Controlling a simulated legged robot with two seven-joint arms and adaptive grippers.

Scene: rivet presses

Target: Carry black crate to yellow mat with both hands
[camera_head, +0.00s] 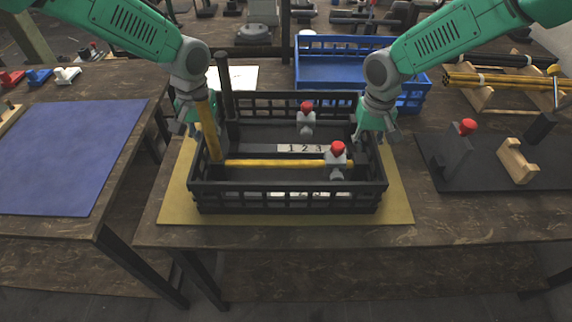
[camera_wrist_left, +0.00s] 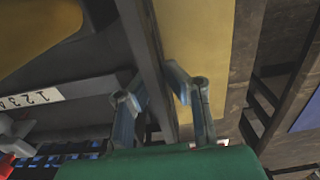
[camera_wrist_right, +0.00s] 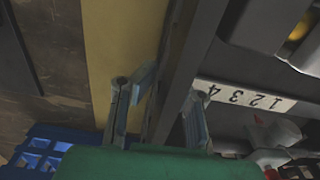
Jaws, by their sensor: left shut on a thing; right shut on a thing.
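The black crate (camera_head: 230,200) is within the outline of the yellow mat (camera_head: 400,207), level, with mat showing on its left, right and front. I cannot tell whether it rests on the mat or hangs just above it. My left gripper (camera_head: 188,128) is shut on its left wall, and my right gripper (camera_head: 370,128) on its right wall. The left wrist view shows the left fingers (camera_wrist_left: 158,92) on either side of the wall; the right wrist view shows the right fingers (camera_wrist_right: 167,95) likewise. Inside are two red-topped grey fittings (camera_head: 337,158) and a yellow bar (camera_head: 270,163).
A blue crate (camera_head: 335,72) stands behind the black one. A blue mat (camera_head: 65,155) covers a separate table at left, across a gap. A dark board (camera_head: 450,175) with fixtures lies at right. A dark upright bar and a yellow one lean at the crate's left.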

